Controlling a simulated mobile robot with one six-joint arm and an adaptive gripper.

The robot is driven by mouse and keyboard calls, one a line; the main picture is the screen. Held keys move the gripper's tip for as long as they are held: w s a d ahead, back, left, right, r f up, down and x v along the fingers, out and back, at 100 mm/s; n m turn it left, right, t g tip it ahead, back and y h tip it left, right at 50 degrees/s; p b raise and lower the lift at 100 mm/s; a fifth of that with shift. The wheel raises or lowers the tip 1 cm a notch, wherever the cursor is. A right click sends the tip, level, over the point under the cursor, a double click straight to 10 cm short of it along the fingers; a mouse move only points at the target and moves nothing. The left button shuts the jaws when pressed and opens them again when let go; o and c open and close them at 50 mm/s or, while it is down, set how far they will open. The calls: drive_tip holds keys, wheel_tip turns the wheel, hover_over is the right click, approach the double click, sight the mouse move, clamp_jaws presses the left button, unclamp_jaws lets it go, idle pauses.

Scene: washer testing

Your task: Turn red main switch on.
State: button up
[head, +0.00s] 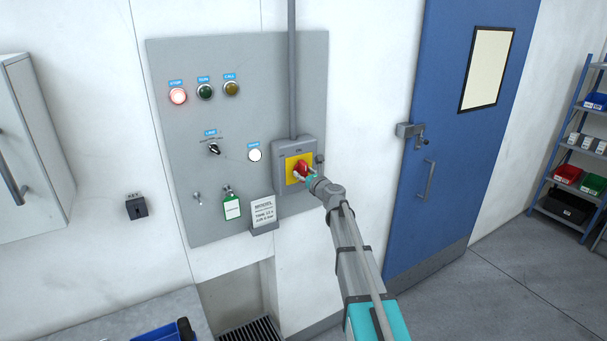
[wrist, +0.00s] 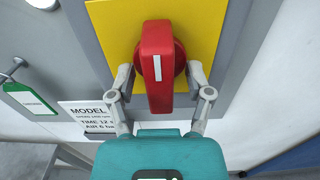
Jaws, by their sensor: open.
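The red main switch (head: 302,168) is a red handle on a yellow plate (head: 291,162) in a grey box at the right of the control panel. In the wrist view the red handle (wrist: 158,68) points up and down in the picture, with a white stripe on it. My gripper (head: 306,178) is at the switch. In the wrist view its open fingers (wrist: 157,80) stand on both sides of the handle's lower part. Gaps show between the fingers and the handle there. The fingertips are partly hidden beside the red knob base.
The grey panel (head: 230,130) carries a lit red lamp (head: 178,96), a green lamp (head: 204,91), an amber lamp (head: 231,88) and a white button (head: 255,155). A paper sign (head: 262,211) and a green tag (head: 232,207) hang left of the switch. A blue door (head: 450,110) is to the right.

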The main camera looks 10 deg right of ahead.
drive_tip(key=v, duration=1.1)
drive_tip(key=shift+s, duration=0.35)
drive_tip(key=shift+d, duration=0.1)
drive_tip(key=s+a+f+n+g+y+b, duration=0.1)
drive_tip(key=s+a+f+n+g+b, duration=0.1)
drive_tip(key=s+a+f+n+g, duration=0.6)
drive_tip(key=s+a+f+n+g+b, duration=0.1)
drive_tip(key=s+a+f+n+g, duration=0.1)
drive_tip(key=s+f+n, duration=0.65)
drive_tip(key=s+d+f+n+g+h+b, duration=0.1)
drive_tip(key=s+d+f+n+g+h, duration=0.1)
drive_tip(key=s+n, duration=0.5)
drive_tip(key=s+d+f+n+g+h+b, duration=0.2)
drive_tip(key=s+f+n+g+h, duration=0.3)
drive_tip(key=s+n, duration=0.3)
drive_tip(key=shift+d+f, duration=0.5)
drive_tip(key=shift+d, duration=0.15)
drive_tip(key=shift+n, duration=0.25)
